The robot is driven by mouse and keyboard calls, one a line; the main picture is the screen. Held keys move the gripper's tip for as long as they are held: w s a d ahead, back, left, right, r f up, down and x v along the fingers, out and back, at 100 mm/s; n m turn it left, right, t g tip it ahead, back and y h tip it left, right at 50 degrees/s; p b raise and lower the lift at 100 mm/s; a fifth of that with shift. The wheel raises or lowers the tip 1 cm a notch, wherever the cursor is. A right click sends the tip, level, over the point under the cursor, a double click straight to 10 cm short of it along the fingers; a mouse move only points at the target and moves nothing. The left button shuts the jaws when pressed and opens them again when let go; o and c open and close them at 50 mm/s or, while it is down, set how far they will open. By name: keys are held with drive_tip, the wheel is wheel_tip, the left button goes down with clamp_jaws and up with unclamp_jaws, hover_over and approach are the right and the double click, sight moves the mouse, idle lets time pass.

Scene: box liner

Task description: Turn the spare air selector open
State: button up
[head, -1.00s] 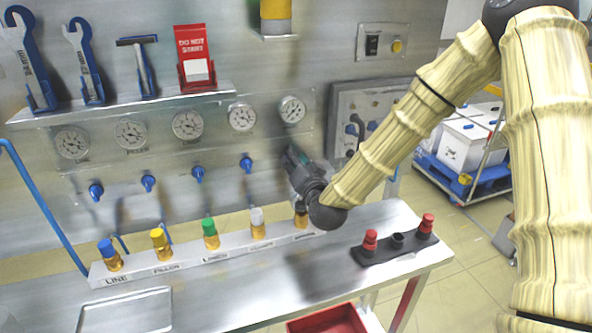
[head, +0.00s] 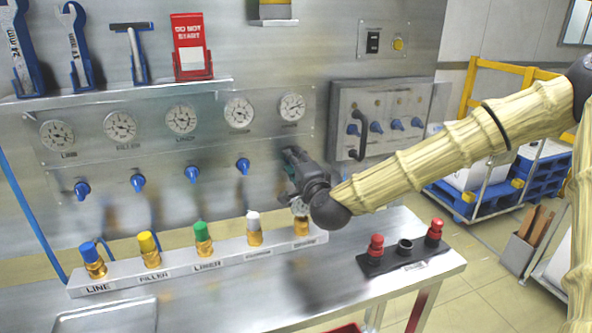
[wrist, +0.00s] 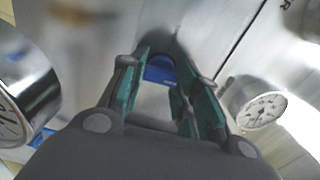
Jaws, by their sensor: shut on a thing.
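My gripper (head: 292,160) is at the panel, at the right end of the row of blue selectors and below the rightmost gauge (head: 292,107). In the wrist view its teal-padded fingers (wrist: 163,78) are on either side of a blue selector handle (wrist: 160,70), shut on it. Only part of this handle shows, and the gripper hides it in the head view. I cannot read a label on it or tell how far it is turned. The other blue selectors, such as the one beside my gripper (head: 243,166), stand free to the left.
Below is a labelled rail (head: 205,265) with several coloured-top fittings. A black block with red knobs (head: 405,258) sits on the bench to the right. A grey box (head: 385,95) with blue knobs is right of my gripper. A shelf of tools (head: 120,95) is upper left.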

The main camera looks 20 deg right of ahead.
drive_tip(key=shift+d+m+b, duration=0.1)
drive_tip(key=shift+m+b, duration=0.25)
drive_tip(key=shift+m, duration=0.15)
drive_tip(key=o, duration=1)
drive_tip(key=shift+s, duration=0.1)
drive_tip(key=s, duration=1.1)
drive_tip(key=shift+s+d, duration=0.2)
drive_tip(key=shift+s, duration=0.2)
